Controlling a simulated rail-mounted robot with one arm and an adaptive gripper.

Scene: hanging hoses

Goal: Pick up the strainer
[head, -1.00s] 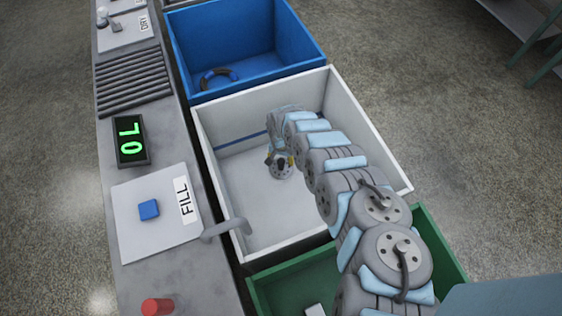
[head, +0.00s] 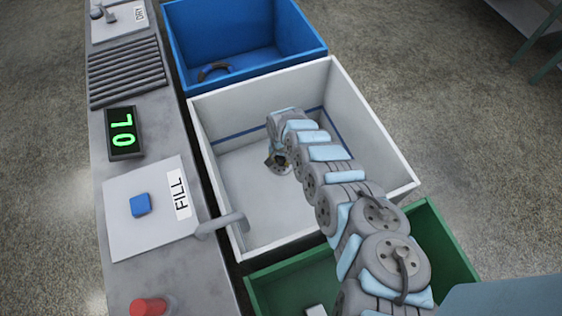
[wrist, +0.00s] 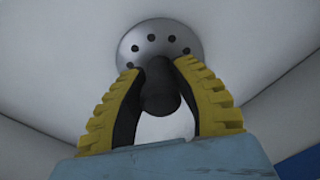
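The strainer (head: 278,161) is a small round grey disc with holes and a dark knob, low inside the white bin. In the wrist view the strainer (wrist: 160,43) shows its metal face and a ring of dark holes. My gripper (head: 276,154) reaches down to it from above, and its fingers are small and dark there. In the wrist view the two yellow ridged fingers of my gripper (wrist: 160,70) close in on both sides of the black knob and look in contact with it. I cannot tell whether the disc touches the bin floor.
The white bin (head: 215,103) has walls around my arm. A blue bin (head: 250,68) with a dark curved piece (head: 214,71) lies behind, and a green bin (head: 440,235) in front. A grey counter (head: 160,90) with a FILL panel (head: 145,215) and a pipe spout (head: 222,224) stands left.

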